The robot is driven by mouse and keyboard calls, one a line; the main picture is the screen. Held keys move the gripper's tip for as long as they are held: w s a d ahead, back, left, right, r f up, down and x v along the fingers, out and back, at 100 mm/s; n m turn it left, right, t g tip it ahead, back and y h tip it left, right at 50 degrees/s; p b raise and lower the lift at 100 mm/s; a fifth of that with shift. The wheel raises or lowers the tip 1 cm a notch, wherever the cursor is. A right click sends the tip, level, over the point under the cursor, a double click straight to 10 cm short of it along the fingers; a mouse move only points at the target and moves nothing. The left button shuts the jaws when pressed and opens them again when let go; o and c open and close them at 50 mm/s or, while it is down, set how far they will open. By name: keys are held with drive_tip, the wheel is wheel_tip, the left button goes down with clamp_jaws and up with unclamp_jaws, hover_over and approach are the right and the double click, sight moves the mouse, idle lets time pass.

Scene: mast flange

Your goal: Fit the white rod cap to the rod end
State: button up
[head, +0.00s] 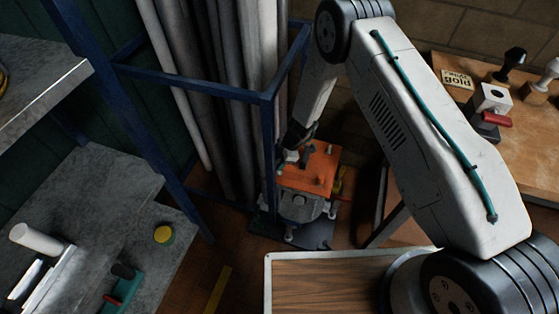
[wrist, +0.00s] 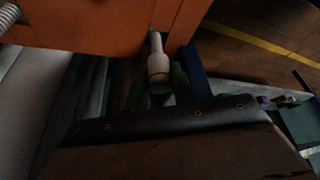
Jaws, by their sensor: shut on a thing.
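My gripper (head: 292,150) is low beside the blue frame, at the left edge of an orange block (head: 322,165). It is shut on a small pale piece that looks like the white rod cap (head: 290,157); the arm and shadow hide most of it. The orange block sits on a round grey flange (head: 301,207) with pale pegs around it. In the wrist view a pale stepped rod (wrist: 158,62), narrow above and wider below, stands out past the edge of the orange block (wrist: 90,22). I cannot tell whether it is the rod end, and the fingertips are not clear there.
A blue metal frame (head: 190,82) with tall grey pipes stands close to the left of my gripper. A wooden table (head: 515,150) with tools is at right. A wood-topped tray (head: 325,285) is in front.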

drive_tip(key=shift+f, duration=1.4)
drive_tip(key=o, duration=1)
drive_tip(key=shift+o, duration=0.2)
drive_tip(key=shift+r, duration=0.15)
drive_tip(key=v, duration=0.7)
drive_tip(key=shift+d+r, duration=0.2)
drive_tip(key=shift+r, duration=0.05)
